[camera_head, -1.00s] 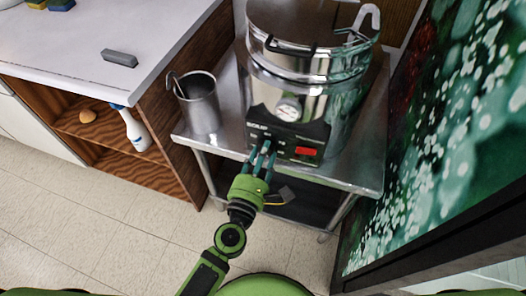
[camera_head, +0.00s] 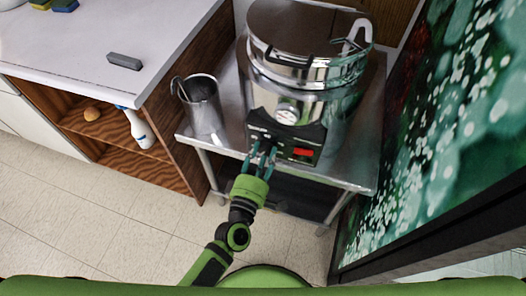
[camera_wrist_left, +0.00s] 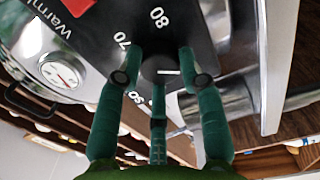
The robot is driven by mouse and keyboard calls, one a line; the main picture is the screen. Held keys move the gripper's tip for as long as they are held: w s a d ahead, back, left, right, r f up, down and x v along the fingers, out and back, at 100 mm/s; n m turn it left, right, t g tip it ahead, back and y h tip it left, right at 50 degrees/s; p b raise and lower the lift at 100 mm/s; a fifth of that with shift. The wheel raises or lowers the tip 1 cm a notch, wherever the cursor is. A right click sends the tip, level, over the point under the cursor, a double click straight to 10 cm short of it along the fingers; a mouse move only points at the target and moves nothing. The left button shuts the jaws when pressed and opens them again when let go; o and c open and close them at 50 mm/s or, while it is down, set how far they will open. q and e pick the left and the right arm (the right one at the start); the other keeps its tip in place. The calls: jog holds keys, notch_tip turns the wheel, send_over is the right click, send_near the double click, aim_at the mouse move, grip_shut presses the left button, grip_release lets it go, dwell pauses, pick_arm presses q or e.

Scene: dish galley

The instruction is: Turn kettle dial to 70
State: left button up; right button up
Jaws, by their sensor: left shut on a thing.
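The steel kettle (camera_head: 312,72) stands on a metal stand, with a black control panel (camera_head: 285,136) low on its front. My left gripper (camera_head: 262,157) reaches that panel from the front. In the left wrist view its teal fingers (camera_wrist_left: 162,78) are shut around the black dial (camera_wrist_left: 160,64), one on each side and one below. A short white line shows on the dial and points to the right of that picture. The printed 70 (camera_wrist_left: 122,40) is up and left of the dial, the 80 (camera_wrist_left: 158,17) above it. Fingers hide part of the scale. My right gripper is not in view.
A red display (camera_head: 303,152) sits right of the dial, and a round gauge (camera_head: 287,115) is above the panel. A steel pitcher (camera_head: 203,105) stands left of the kettle. A white counter (camera_head: 110,35) is at left, a green patterned panel (camera_head: 450,130) at right.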

pick_arm(q)
jog(key=m+p, duration=0.1)
jog(key=m, duration=0.3)
jog(key=shift+r+m+p, duration=0.2)
jog(key=shift+m+p, duration=0.2)
jog(key=m+p, duration=0.1)
jog(key=m, duration=0.3)
jog(key=shift+p, duration=0.3)
jog(key=m+p, duration=0.1)
jog(key=m, duration=0.3)
jog(key=shift+m+p, duration=0.4)
jog(key=shift+m, duration=1.9)
jog(key=o, duration=1.2)
jog(key=shift+f, duration=0.1)
jog(key=shift+c, duration=0.2)
